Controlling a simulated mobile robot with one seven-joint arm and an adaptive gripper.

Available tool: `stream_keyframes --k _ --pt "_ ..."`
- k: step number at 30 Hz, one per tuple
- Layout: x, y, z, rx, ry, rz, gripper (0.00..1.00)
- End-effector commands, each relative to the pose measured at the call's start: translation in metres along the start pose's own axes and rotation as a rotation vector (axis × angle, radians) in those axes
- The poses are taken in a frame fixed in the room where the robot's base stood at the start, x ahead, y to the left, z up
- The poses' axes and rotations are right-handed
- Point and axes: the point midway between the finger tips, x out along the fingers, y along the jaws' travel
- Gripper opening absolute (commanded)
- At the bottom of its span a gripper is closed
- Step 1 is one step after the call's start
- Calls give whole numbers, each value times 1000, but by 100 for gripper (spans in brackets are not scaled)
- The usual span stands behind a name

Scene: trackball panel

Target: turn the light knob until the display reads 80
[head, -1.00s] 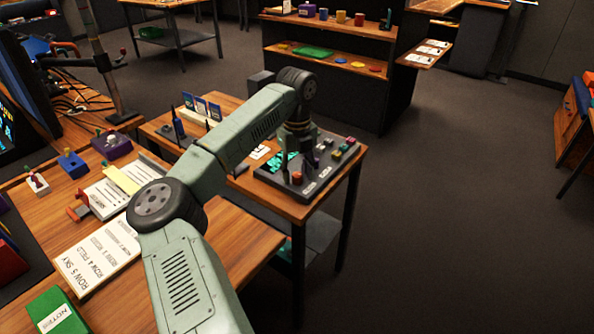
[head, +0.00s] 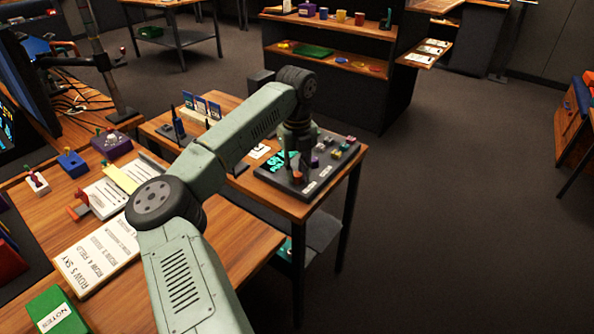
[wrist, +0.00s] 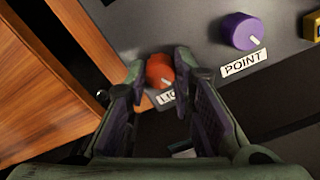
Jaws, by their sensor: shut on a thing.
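The orange light knob (wrist: 160,71) sits near the edge of the dark panel (wrist: 200,45), its label partly covered. My gripper (wrist: 159,66) has a finger on each side of the knob and is shut on it. In the head view the knob (head: 297,178) shows just below my fingers, at the panel's near side. The display (head: 279,163) has teal digits beside my gripper. It is partly hidden, and I cannot read its number surely.
A purple knob (wrist: 241,31) labelled POINT is to the right of the light knob, with a yellow piece (wrist: 312,25) beyond it. The panel lies on a small wooden table (head: 283,203). Open floor is to the right.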

Motion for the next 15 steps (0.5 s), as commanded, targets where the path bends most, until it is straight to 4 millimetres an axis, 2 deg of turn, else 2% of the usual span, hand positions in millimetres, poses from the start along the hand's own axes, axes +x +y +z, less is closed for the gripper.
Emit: stream_keyframes --k 15 --pt "0 0 1 395 -4 1 0"
